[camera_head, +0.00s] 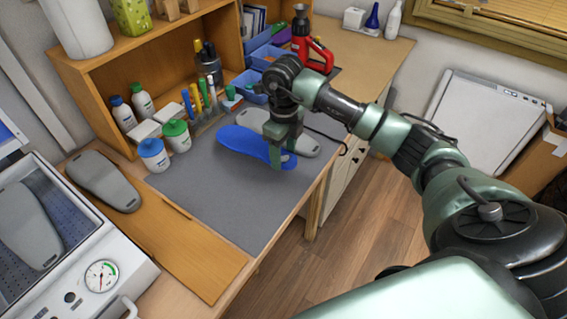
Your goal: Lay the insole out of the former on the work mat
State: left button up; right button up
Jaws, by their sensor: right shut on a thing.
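My right gripper (281,163) reaches in from the right and is shut on the front end of a blue insole (241,141). The insole is over the grey work mat (215,205), near its back right part. I cannot tell whether it touches the mat. A grey sole-shaped form (308,146) lies just behind and right of it, partly hidden by the gripper. The former (125,268), a pale box with a gauge, stands at the lower left. A grey form (28,228) lies in it, with no blue insole visible there. My left gripper is out of view.
Another grey form (103,181) lies left of the mat. Jars (153,154), pens and blue bins (249,87) line the mat's back edge. A red tool (305,45) stands behind my right wrist. The mat's front and middle are clear.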

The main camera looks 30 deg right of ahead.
aim_at(283, 175)
jog(key=shift+f, duration=0.75)
notch_tip(283, 175, down, 4)
jog(key=shift+r+p, duration=0.25)
jog(key=shift+p, duration=0.35)
jog(key=shift+f, duration=0.35)
jog(key=shift+f, duration=0.2)
jog(key=o, duration=1.3)
